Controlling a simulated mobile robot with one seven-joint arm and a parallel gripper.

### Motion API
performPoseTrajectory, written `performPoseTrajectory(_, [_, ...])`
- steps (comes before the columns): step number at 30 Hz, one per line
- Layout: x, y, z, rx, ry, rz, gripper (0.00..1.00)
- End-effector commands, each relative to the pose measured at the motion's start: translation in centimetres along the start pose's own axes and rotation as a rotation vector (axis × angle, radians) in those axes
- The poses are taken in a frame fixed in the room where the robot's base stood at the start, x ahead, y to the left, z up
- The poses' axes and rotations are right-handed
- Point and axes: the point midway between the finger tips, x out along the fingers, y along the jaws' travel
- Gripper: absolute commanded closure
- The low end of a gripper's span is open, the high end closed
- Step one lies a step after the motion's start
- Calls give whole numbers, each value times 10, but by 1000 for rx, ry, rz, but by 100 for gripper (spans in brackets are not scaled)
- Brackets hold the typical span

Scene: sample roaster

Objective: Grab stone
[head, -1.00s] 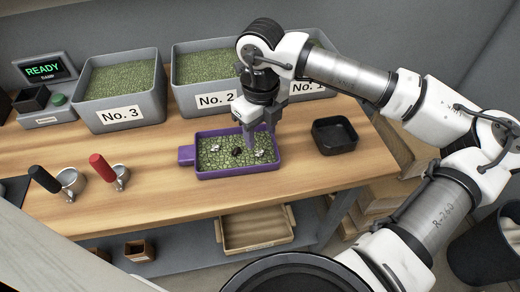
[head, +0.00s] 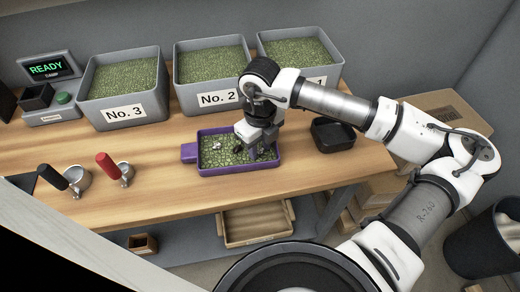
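A purple tray (head: 190,153) with a handle on its left side holds a layer of green beans on the bench. A pale stone (head: 216,146) lies on the beans in the left part of the tray. A dark piece (head: 237,149) lies near the tray's middle, just left of my gripper. My gripper (head: 257,155) points down into the right half of the tray, its fingertips at bean level. The pale stone seen earlier on the right is hidden at the fingers. Whether the fingers are open or shut on it is too small to tell.
An empty black square dish (head: 333,134) stands right of the tray. Grey bins of green beans (head: 124,89) line the back. A black-handled scoop (head: 66,179) and a red-handled scoop (head: 115,167) lie at left. Bare bench lies between scoops and tray.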

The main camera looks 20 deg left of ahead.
Motion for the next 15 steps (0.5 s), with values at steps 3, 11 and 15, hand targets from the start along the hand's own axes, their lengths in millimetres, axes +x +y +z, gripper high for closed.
performPoseTrajectory(3, [0, 0, 0, 0, 0, 0, 84])
performPoseTrajectory(11, [0, 0, 0, 0, 0, 0, 100])
performPoseTrajectory(15, [-1, 0, 0, 0, 0, 0, 100])
